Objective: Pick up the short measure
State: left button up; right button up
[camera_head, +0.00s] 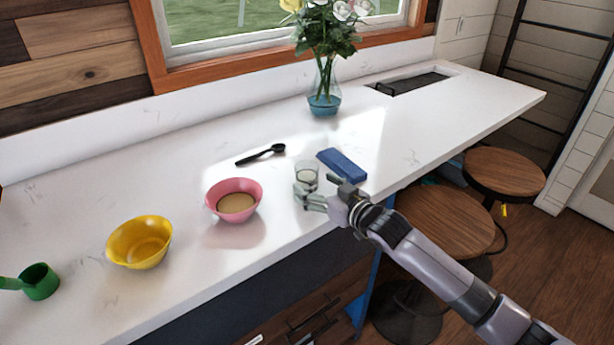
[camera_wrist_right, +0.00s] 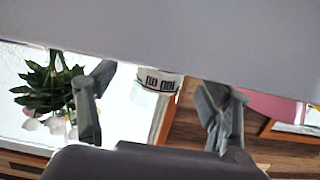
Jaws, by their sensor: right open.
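A short clear glass measure (camera_head: 307,172) stands upright on the white counter, right of the pink bowl, with something pale low inside. In the right wrist view the measure (camera_wrist_right: 160,80) shows dark markings and appears between my two fingers, with part of it cut off by a grey surface. My right gripper (camera_head: 320,189) is open at the near side of the measure, close to it. Its fingers also show apart in the wrist view (camera_wrist_right: 152,105). I cannot tell whether they touch the glass. My left gripper is not in view.
A blue block-like item (camera_head: 342,165) lies just right of the measure. A pink bowl (camera_head: 252,190), yellow bowl (camera_head: 122,252), green cup (camera_head: 42,282) and black spoon (camera_head: 262,154) are on the counter (camera_head: 180,185). A flower vase (camera_head: 324,103) stands behind. Stools (camera_head: 445,217) are at right.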

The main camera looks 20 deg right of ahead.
aim_at(314, 185)
jog(key=p+x, duration=0.1)
jog(key=x, duration=0.3)
jog(key=shift+a+f, duration=0.1)
jog(key=shift+c, duration=0.5)
jog(key=c, duration=1.3)
jog(key=shift+r, duration=0.25)
notch_tip(314, 185, up, 20)
jog(key=b, duration=0.2)
jog(key=shift+f+b, duration=0.25)
jog(key=shift+b, duration=0.15)
